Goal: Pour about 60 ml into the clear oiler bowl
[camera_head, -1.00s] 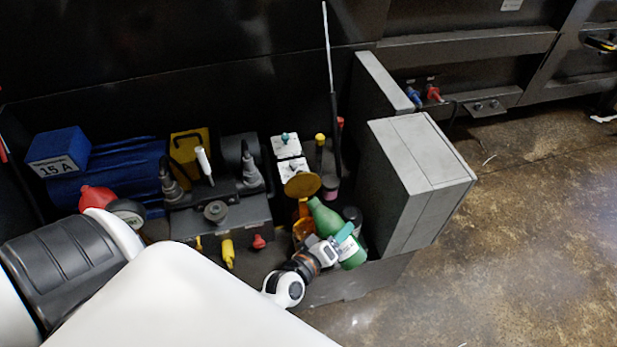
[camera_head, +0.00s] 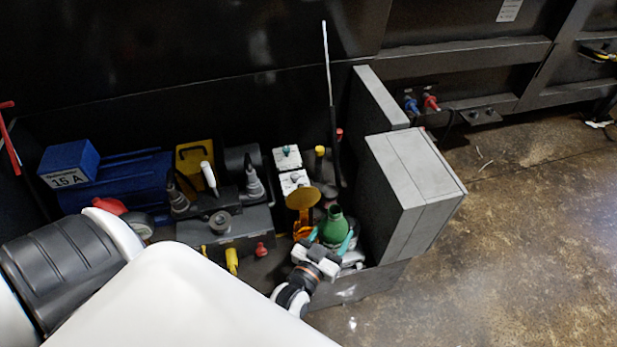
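A green bottle (camera_head: 335,229) stands close to upright between the teal fingers of my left gripper (camera_head: 331,240), with its neck up. The gripper is shut around the bottle's body, and its wrist comes up from below. Just left of the bottle is a small orange, amber-looking part (camera_head: 301,226) under a round gold disc (camera_head: 303,197). It may be the oiler bowl, but any liquid level in it is too small to tell. The bottle's mouth is apart from it, to the right. My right gripper is not in view.
A grey box (camera_head: 410,195) stands close right of the bottle. A thin upright rod (camera_head: 330,90) rises behind it. To the left are a dark pump block (camera_head: 225,230) with yellow and red fittings and a blue motor (camera_head: 120,180). Open floor (camera_head: 530,230) lies at right.

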